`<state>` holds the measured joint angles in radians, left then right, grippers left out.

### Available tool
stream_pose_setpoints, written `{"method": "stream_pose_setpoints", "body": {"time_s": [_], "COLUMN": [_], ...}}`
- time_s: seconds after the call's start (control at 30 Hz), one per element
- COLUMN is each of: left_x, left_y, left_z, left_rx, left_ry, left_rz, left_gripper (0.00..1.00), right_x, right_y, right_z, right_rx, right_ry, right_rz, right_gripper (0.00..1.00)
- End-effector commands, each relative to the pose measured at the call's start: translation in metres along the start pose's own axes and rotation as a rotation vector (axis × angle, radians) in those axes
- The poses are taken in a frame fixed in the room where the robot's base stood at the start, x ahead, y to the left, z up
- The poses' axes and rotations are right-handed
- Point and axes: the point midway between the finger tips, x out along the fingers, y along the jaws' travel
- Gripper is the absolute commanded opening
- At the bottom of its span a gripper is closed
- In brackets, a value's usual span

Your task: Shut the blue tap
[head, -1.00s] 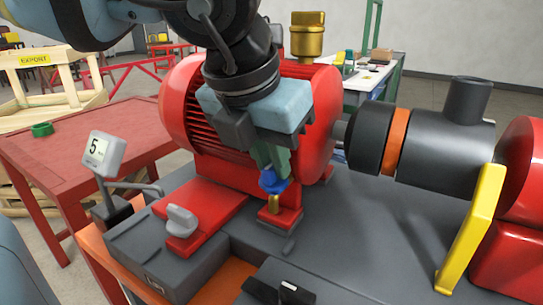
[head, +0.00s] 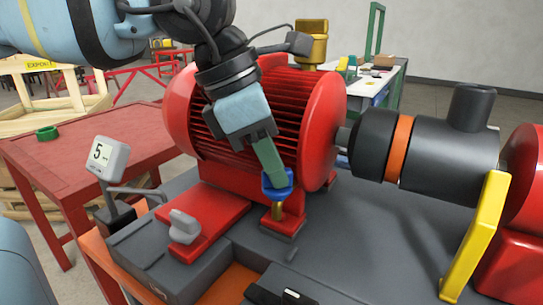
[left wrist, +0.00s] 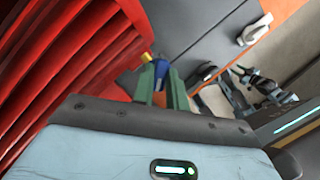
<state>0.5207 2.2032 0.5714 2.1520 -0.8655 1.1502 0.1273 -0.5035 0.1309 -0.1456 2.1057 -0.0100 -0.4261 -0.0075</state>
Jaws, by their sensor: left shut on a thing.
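The blue tap (head: 277,184) sits on a brass stem on a small red block in front of the red motor. My left gripper (head: 274,174) comes down on it from above, its green fingers shut on the tap's handle. In the left wrist view the blue tap (left wrist: 161,68) shows between the tips of the green fingers (left wrist: 160,80), with a bit of brass beyond it. The fingers hide part of the handle. My right gripper is not in view.
The ribbed red motor (head: 265,115) stands right behind the tap. A grey knob (head: 184,226) on a red plate is to the left, near a display reading 5 (head: 106,157). A yellow guard (head: 475,235) stands at the right.

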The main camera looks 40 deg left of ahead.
Motion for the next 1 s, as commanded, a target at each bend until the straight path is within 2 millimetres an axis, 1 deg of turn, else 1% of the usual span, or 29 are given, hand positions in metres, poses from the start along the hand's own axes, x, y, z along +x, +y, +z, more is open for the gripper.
{"method": "stream_pose_setpoints", "body": {"time_s": [0.2, 0.4, 0.63, 1.0], "left_x": [-0.0015, -0.0012, -0.0009, -0.0008], "left_y": [0.0013, 0.0017, 0.0021, 0.0021], "left_z": [0.0010, 0.0010, 0.0010, 0.0010], "left_rx": [0.135, 0.214, 0.255, 0.260], "left_ry": [-0.003, -0.003, -0.002, -0.002], "left_rz": [-0.056, -0.088, -0.103, -0.105], "left_gripper": [0.00, 0.00, 0.00, 0.00], "right_x": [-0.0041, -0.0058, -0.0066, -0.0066], "right_y": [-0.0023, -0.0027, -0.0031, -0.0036], "right_z": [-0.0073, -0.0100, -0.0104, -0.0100], "right_rx": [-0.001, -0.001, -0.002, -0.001], "right_ry": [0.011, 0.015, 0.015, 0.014], "right_rz": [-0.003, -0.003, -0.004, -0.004], "right_gripper": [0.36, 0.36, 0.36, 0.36]}}
